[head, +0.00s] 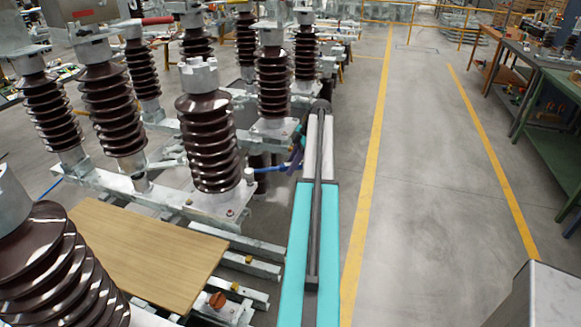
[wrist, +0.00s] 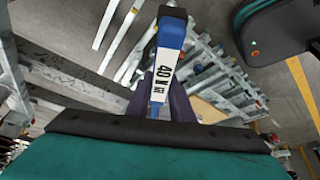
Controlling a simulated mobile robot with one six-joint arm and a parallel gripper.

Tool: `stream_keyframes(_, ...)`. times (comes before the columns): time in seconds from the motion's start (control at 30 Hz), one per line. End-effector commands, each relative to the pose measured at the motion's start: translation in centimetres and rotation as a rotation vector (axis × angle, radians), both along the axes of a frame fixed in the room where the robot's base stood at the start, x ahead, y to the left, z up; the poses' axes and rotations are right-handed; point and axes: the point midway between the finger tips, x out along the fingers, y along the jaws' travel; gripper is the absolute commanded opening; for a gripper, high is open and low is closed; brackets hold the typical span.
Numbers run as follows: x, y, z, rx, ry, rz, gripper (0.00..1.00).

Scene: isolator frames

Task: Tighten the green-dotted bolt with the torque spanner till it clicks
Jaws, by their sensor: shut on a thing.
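My gripper (head: 295,160) has purple fingers and is beside the middle insulator's base. In the wrist view my gripper (wrist: 164,100) is shut on the torque spanner (wrist: 162,68), which has a blue and white body marked 40 Nm. In the head view the spanner (head: 268,169) points left, its far end close to the insulator's foot. A bolt with a reddish mark (head: 230,212) sits on the plate below that insulator. I cannot make out the green-dotted bolt in either view, nor whether the spanner touches any bolt.
Ribbed brown insulators (head: 208,140) stand on pale metal frames (head: 262,268) at the left and centre. A wooden board (head: 150,245) lies across the near frame. The floor between the yellow lines (head: 420,180) is clear. Workbenches (head: 555,120) stand at the right.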

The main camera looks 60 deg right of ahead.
Motion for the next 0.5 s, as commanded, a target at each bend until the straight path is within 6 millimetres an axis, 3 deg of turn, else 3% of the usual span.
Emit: stream_keyframes(0.5,-0.01,-0.02,-0.76,0.000,-0.001,0.000,0.00)
